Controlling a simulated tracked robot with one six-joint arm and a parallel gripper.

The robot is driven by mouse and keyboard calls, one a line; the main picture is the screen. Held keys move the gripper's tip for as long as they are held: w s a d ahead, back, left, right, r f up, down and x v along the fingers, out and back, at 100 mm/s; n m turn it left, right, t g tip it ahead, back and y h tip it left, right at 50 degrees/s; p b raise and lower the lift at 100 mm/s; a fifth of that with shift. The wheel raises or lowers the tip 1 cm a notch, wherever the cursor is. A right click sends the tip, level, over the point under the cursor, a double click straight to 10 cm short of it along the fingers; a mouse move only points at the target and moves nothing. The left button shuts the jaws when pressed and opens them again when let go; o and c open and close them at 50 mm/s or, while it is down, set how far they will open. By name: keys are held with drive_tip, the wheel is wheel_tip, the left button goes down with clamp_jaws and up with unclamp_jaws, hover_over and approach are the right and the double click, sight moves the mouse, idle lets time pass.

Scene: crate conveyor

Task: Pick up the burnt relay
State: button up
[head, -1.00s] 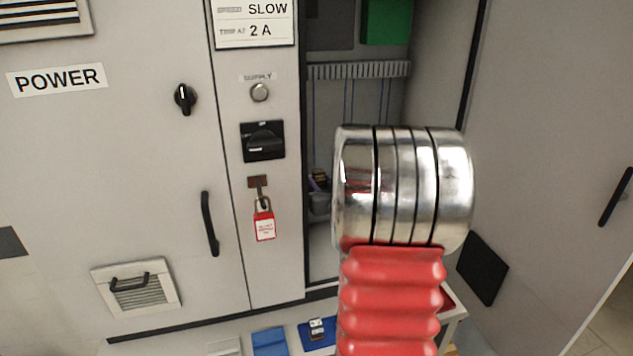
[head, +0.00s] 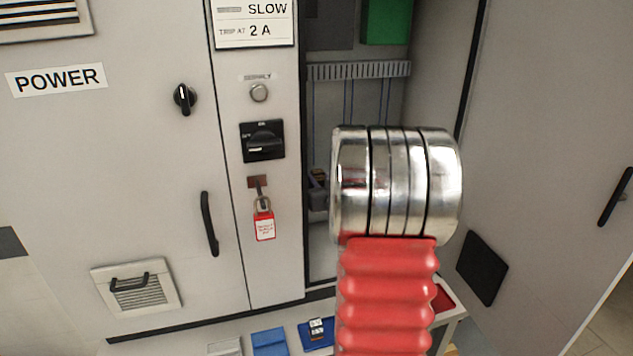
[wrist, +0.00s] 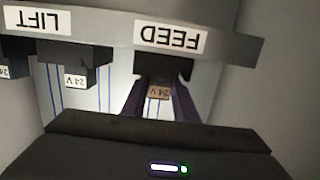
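A relay (wrist: 159,91) with a browned "24 V" label shows at the black socket under the upside-down FEED sign in the wrist view. The two dark purple fingers of my gripper (wrist: 160,103) lie close along both sides of it. I cannot tell whether they press on it. In the head view my gripper (head: 318,186) shows partly inside the open cabinet bay, beside my silver wrist. The rest of it is hidden behind my arm.
In the wrist view a relay (wrist: 77,79) stands under the LIFT sign (wrist: 38,19). In the head view a blue tray (head: 328,343) with a small part in it and another blue tray (head: 268,343) lie below. A red padlock (head: 264,226) hangs left of the bay.

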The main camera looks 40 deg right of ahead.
drive_tip(key=c, duration=0.4)
drive_tip(key=shift+s+r, duration=0.15)
drive_tip(key=shift+r, duration=0.3)
wheel_tip(320, 180, up, 6)
drive_tip(key=s+d, duration=0.2)
drive_tip(key=s, duration=0.7)
drive_tip(key=s+d, duration=0.3)
drive_tip(key=s, duration=0.7)
drive_tip(key=shift+d, duration=0.25)
